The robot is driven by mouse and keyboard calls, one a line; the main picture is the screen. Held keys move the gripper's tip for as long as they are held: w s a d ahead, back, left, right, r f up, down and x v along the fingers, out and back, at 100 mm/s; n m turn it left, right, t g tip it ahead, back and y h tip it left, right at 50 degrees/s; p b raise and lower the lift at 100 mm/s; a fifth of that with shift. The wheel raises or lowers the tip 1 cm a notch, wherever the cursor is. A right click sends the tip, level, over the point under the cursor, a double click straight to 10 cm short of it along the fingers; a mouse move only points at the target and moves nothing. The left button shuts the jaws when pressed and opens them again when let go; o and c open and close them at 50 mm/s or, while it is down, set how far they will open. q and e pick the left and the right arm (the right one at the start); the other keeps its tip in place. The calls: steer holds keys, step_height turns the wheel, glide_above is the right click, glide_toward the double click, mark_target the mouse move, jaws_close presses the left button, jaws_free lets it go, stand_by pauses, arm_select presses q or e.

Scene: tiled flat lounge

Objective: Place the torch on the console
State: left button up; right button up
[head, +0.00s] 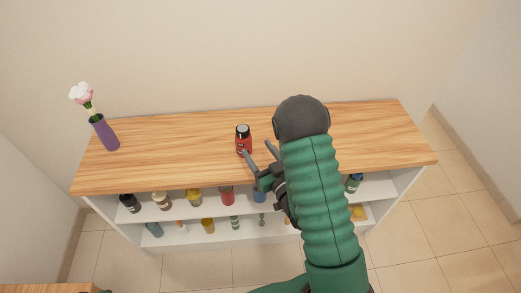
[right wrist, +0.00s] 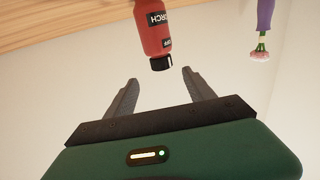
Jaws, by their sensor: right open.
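The red torch (head: 243,141) with a black cap stands upright on the wooden top of the console (head: 180,140), near its middle. In the right wrist view the torch (right wrist: 154,28) appears upside down, with its label readable in part. My right gripper (head: 258,161) is open, with its fingers close to the torch in the head view. In the right wrist view the torch lies beyond the open fingertips (right wrist: 159,76), and nothing is between the fingers. My left gripper is not in view.
A purple vase (head: 104,134) with a pink flower stands at the console's left end. Lower shelves (head: 180,213) hold several bottles and small items. My green right arm hides part of the console's right side. The top between vase and torch is clear.

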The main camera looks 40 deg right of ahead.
steer(key=a+g, duration=0.1)
steer(key=w+f+g, duration=0.1)
steer(key=a+f+g, duration=0.1)
steer(key=shift+w+a+f+n+g+y+p, duration=0.15)
steer(key=shift+w+a+n+g+y+p, duration=0.15)
steer(key=shift+a+y, duration=0.1)
steer(key=s+a+n+g+y, duration=0.1)
steer(key=s+a+g+y, duration=0.1)
steer(key=s+a+g, duration=0.9)
steer(key=s+a, duration=0.1)
steer(key=s, duration=0.3)
steer(key=shift+s+a+g, duration=0.15)
steer(key=shift+g, duration=0.15)
